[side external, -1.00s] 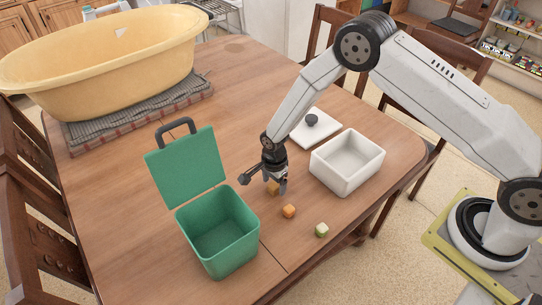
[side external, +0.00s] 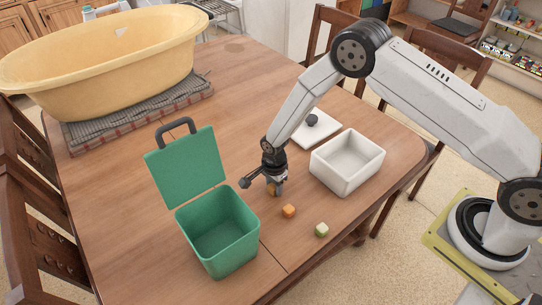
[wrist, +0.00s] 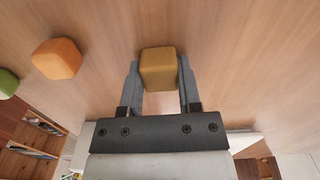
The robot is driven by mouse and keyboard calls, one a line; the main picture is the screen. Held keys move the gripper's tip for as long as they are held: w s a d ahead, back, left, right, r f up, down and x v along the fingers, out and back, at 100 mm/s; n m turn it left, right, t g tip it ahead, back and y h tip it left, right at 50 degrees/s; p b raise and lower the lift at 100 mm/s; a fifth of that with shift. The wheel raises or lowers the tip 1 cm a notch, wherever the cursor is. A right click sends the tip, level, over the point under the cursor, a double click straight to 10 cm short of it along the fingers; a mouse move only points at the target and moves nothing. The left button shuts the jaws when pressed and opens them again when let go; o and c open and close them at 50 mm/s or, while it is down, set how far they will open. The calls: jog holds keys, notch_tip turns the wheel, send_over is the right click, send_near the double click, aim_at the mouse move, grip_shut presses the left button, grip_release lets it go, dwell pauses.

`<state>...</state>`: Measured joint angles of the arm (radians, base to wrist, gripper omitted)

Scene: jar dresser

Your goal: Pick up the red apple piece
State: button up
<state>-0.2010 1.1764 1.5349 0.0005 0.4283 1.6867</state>
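No clearly red piece shows in these views. My gripper (side external: 274,190) points down at the table, in front of the white box. In the wrist view a mustard-brown cube (wrist: 158,70) sits between the two fingers of my gripper (wrist: 160,82), with one finger along each side. The cube nearly fills the gap, and I cannot tell if both fingers press on it. In the side view the fingers mostly hide this cube. An orange cube (side external: 289,211) lies close by on the table and shows left in the wrist view (wrist: 57,59).
A pale green cube (side external: 321,230) lies near the table edge. An open green bin (side external: 222,240) with a raised lid stands left of my gripper. A white open box (side external: 345,170) stands to the right, with its white lid (side external: 313,133) behind. A yellow tub (side external: 100,65) is far left.

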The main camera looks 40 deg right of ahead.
jog(key=shift+r, duration=0.1)
grip_shut()
jog(key=shift+r, duration=0.75)
jog(key=s+d+r, duration=0.2)
jog(key=s+r, duration=0.9)
jog(key=s, duration=0.3)
jog(key=shift+r, duration=0.15)
jog(key=shift+d, duration=0.1)
jog(key=shift+w, duration=0.1)
dwell(0.3)
